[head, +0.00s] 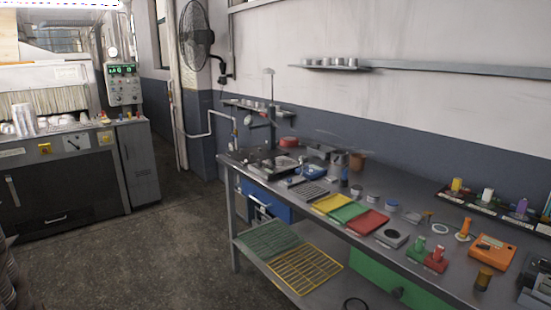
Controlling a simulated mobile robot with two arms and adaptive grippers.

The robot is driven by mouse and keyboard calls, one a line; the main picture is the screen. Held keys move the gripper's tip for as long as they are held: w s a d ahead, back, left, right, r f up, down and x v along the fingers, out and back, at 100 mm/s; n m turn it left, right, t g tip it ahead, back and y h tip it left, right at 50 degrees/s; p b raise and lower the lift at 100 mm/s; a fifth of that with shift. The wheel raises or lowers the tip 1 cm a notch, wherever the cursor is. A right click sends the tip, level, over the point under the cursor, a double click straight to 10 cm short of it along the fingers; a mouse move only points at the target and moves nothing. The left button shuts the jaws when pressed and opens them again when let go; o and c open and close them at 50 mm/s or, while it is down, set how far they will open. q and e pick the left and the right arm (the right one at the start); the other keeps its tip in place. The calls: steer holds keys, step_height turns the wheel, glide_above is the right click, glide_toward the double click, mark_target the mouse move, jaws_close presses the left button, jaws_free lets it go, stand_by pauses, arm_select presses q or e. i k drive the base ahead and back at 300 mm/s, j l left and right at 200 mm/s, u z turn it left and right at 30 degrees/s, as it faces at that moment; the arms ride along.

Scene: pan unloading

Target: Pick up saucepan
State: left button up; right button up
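I cannot make out a saucepan for certain in the head view. A grey metal container (340,159) stands at the back of the workbench (322,222), but it is too small to tell what it is. Neither of my grippers is in view.
The bench runs along the right wall, crowded with yellow, green and red mats (367,222), an orange box (491,254) and small parts. A lower shelf holds wire racks (305,268). A large machine (65,185) stands left. The floor (150,255) between is open.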

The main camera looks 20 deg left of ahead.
mark_target(339, 157)
steer(key=u, duration=0.15)
steer(key=i+j+z, duration=0.1)
steer(key=z, duration=0.4)
steer(key=i+j+z, duration=0.3)
steer(key=j, duration=0.35)
steer(key=i+j+z, duration=0.25)
steer(key=i+j, duration=0.15)
steer(key=j, duration=0.3)
steer(key=i+j+z, duration=0.15)
steer(key=j, duration=0.25)
